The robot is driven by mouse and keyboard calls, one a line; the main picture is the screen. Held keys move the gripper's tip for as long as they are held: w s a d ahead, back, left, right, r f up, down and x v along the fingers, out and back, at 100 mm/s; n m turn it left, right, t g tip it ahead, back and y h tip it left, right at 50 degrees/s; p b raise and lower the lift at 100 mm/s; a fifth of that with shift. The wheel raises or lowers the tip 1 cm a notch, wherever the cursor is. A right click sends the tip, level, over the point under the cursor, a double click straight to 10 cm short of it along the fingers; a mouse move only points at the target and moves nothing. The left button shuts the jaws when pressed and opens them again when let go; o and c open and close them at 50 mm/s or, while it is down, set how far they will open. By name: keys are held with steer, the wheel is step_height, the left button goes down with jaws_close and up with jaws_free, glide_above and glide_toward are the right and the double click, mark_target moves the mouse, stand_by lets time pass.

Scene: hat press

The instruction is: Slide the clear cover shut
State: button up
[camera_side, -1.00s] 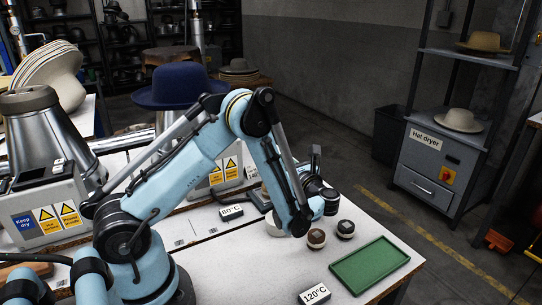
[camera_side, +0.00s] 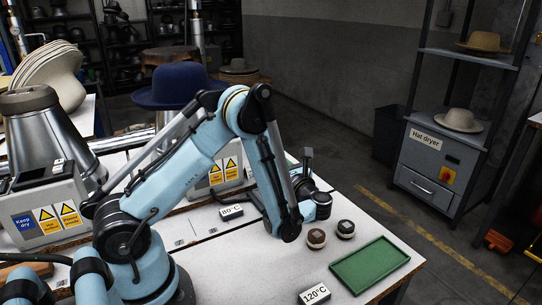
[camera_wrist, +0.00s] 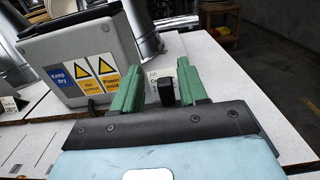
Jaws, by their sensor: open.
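In the wrist view, my gripper (camera_wrist: 157,72) is open, its two green fingers well apart. A small black upright knob or handle (camera_wrist: 166,92) shows between the fingers, apparently untouched; I cannot tell what it belongs to. The clear cover cannot be made out for certain in either view. In the side view, a dark edge or frame (camera_side: 257,201) shows on the white table beside the 80°C card (camera_side: 231,212), partly hidden behind my arm. My fingers are hidden there too.
A grey box with warning labels (camera_wrist: 75,55) stands left of my fingers. Two small round items (camera_side: 316,238) (camera_side: 346,228), a green tray (camera_side: 369,265) and a 120°C card (camera_side: 314,294) lie at the table's right. A blue hat (camera_side: 181,86) stands behind my arm.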

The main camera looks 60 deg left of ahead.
steer(key=d, duration=1.2)
step_height(320, 180, up, 4)
steer(key=a+n+t+h, duration=0.25)
steer(key=n+h, duration=0.25)
steer(key=h, duration=0.3)
steer(key=s+d+r+n+t+h, duration=0.2)
steer(key=s+d+n+t+h, duration=0.2)
steer(key=s+d+n+h, duration=0.4)
steer(key=d+n+h, duration=0.1)
steer(key=n+h, duration=0.1)
steer(key=n, duration=0.3)
steer(key=shift+t, duration=0.35)
